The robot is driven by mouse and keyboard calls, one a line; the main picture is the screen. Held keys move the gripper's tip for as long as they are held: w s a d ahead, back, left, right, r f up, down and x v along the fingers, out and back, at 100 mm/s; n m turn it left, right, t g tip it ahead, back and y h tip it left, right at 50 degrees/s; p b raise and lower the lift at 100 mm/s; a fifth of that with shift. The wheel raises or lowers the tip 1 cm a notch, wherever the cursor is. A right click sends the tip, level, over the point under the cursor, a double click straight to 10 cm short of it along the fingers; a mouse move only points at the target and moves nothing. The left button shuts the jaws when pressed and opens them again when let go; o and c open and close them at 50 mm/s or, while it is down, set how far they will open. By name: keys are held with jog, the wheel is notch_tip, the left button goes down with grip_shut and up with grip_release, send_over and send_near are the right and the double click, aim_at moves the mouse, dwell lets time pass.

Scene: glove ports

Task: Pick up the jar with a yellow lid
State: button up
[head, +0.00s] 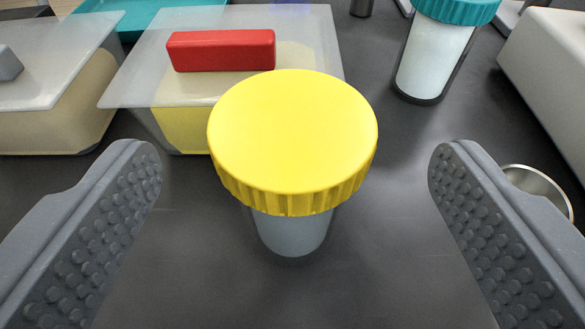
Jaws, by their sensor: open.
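The jar with a yellow lid (293,140) stands upright on the dark grey surface, near the middle of the head view. Its lid is wide with a ribbed rim, and the narrower greyish body (292,233) shows below it. My gripper (292,160) is open, with one grey studded finger to the left of the jar and one to the right. Both fingers are apart from the jar, with a clear gap on each side. The lid hides most of the jar's body.
Behind the jar is a container (135,90) with a translucent lid and red handle; another lidded container (50,125) stands left. A teal-lidded jar (436,55) stands back right. A metal round item (540,185) is partly behind the right finger. A pale block (550,70) is at the right edge.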

aim_at(293, 153)
jog(key=shift+x, duration=2.35)
jog(key=shift+r, duration=0.1)
jog(key=c, duration=1.5)
